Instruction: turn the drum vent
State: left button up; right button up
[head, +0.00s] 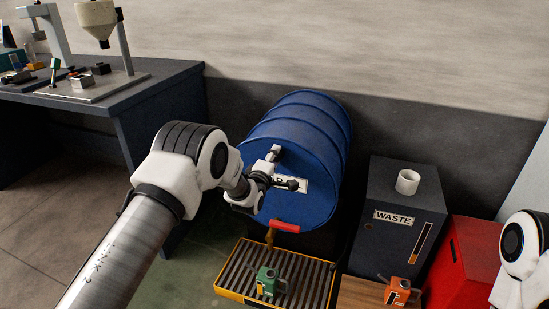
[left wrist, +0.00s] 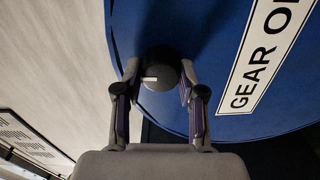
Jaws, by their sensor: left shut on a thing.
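The blue gear oil drum (head: 310,140) lies on its side, its round end facing me. The drum vent (left wrist: 160,84), a dark round knob with a small white mark, sits near the rim of that end, beside the label. My left gripper (left wrist: 160,92) is shut on the vent, one finger on each side, as the left wrist view shows. In the head view the left gripper (head: 275,156) is at the upper part of the drum end, and the vent is mostly hidden there. My right gripper is out of view; only part of its arm shows at the right edge.
A tap with a red handle (head: 285,226) is low on the drum end, above a yellow-edged grate tray (head: 230,272). A green device (head: 268,281) stands on the tray. A dark WASTE bin (head: 385,240) and a red box (head: 465,260) stand right. A workbench (head: 150,95) is left.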

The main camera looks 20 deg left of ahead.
pick_arm(q)
jog(key=shift+n, duration=0.5)
jog(key=o, duration=1.1)
jog(key=shift+o, duration=0.2)
jog(key=shift+s, duration=0.1)
jog(key=s, duration=1.1)
jog(key=shift+s+a, duration=0.25)
jog(key=shift+s, duration=0.15)
jog(key=shift+f, duration=0.15)
